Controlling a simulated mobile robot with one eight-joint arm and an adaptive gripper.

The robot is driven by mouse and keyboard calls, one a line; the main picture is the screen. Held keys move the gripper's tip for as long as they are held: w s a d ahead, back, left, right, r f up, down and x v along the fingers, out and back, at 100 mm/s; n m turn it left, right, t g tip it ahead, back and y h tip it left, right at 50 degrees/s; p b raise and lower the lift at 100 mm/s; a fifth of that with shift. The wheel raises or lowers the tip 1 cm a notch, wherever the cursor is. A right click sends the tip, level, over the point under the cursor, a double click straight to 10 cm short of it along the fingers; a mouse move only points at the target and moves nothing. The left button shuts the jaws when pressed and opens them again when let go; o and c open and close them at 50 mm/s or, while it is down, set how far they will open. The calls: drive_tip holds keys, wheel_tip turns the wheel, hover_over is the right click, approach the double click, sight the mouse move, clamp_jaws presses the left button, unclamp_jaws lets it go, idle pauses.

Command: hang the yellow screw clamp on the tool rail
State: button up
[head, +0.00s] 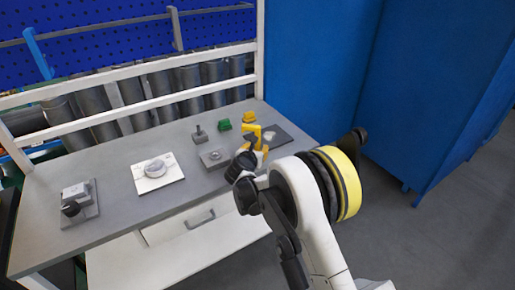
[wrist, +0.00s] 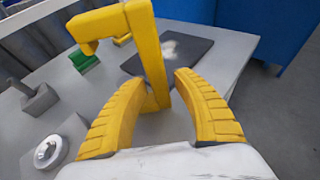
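The yellow screw clamp (wrist: 150,55) stands upright between the two yellow ribbed fingers of my gripper (wrist: 164,82) in the wrist view, its jaw arm pointing left at the top. In the head view the clamp (head: 251,130) shows just above my gripper (head: 253,149), over the right part of the workbench. The fingers are on either side of the clamp's bar. A narrow gap seems to show on the right, so firm contact is not clear. The clamp's lower end is partly hidden by the left finger. I cannot make out the tool rail with certainty.
The grey workbench (head: 115,215) also bears a dark plate (head: 287,136), a green block (head: 224,125), a grey block with a post (head: 199,135), a plate with a round ring (head: 214,157) and a white plate (head: 158,177). Blue panels (head: 320,60) stand behind at right.

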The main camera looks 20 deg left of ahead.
drive_tip(key=a+p+v, duration=0.1)
drive_tip(key=p+v, duration=0.1)
drive_tip(key=v, duration=1)
drive_tip(key=w+d+r+n+t+y, duration=0.15)
drive_tip(key=d+r+n, duration=0.35)
drive_tip(key=r, duration=0.5)
drive_tip(key=d+r+n+t+y, duration=0.15)
drive_tip(key=d+r+n, duration=0.3)
drive_tip(key=r, duration=0.55)
drive_tip(key=d+r+n+t+y, duration=0.1)
drive_tip(key=d+r+n+y, duration=0.1)
drive_tip(key=d+r+n, duration=0.6)
drive_tip(key=s+d+r+n+g+y, duration=0.2)
drive_tip(key=s+r+n+g, duration=0.15)
drive_tip(key=s+n, duration=0.2)
drive_tip(key=s+d+f+n+g+h, duration=0.3)
drive_tip(key=s+d+f+n, duration=0.3)
drive_tip(key=s+d, duration=0.6)
drive_tip(key=s+d+f+n+g+h, duration=0.4)
drive_tip(key=s+d+f, duration=0.6)
drive_tip(key=s+d, duration=0.3)
drive_tip(key=shift+n+h, duration=0.6)
drive_tip(key=shift+n, duration=0.4)
drive_tip(key=shift+d+f, duration=0.1)
